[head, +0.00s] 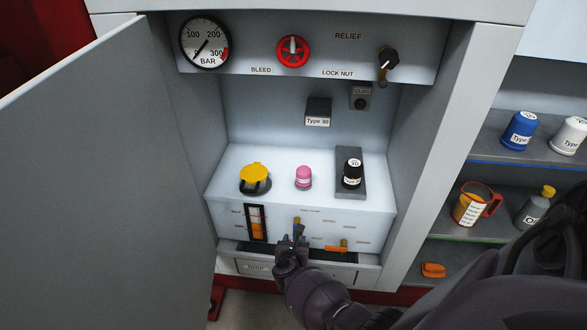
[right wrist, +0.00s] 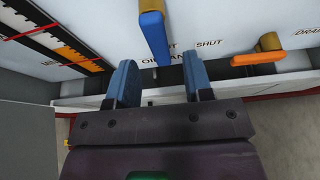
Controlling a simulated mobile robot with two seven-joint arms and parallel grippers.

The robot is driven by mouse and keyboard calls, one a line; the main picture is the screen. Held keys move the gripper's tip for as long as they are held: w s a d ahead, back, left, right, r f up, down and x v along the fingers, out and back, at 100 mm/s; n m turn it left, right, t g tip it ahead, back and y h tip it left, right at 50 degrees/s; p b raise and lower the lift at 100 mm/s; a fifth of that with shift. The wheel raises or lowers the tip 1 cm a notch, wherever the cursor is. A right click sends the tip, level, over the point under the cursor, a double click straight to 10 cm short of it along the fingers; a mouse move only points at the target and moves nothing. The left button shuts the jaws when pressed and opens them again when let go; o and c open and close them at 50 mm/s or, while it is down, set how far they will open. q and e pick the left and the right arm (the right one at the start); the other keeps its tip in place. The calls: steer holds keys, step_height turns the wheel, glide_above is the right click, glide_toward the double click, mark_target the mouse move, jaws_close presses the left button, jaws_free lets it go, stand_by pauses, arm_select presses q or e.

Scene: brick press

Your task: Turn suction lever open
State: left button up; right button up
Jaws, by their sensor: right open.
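A blue lever (right wrist: 153,40) with a brass hub hangs straight down from the white front panel (head: 223,215), I take it as the suction lever. The word SHUT is printed to its right in the right wrist view; other lettering behind it is partly hidden. My right gripper (right wrist: 161,85) is open, its two blue-grey fingers spread on either side of the lever's line. The lever's lower end is just beyond the fingertips, with nothing gripped. In the head view my right gripper (head: 292,243) is low at the panel and covers much of the lever. My left gripper is not in view.
An orange lever (right wrist: 257,57) lies sideways to the right. A sight gauge (right wrist: 65,45) with orange fluid is to the left. Yellow (head: 254,172), pink (head: 303,175) and black (head: 352,168) capped items stand on the ledge above. An open cabinet door (head: 100,190) walls off the left.

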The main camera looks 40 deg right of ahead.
steer(key=shift+b+x, duration=0.65)
steer(key=shift+x, duration=1.8)
steer(key=shift+c, duration=0.3)
jaws_close()
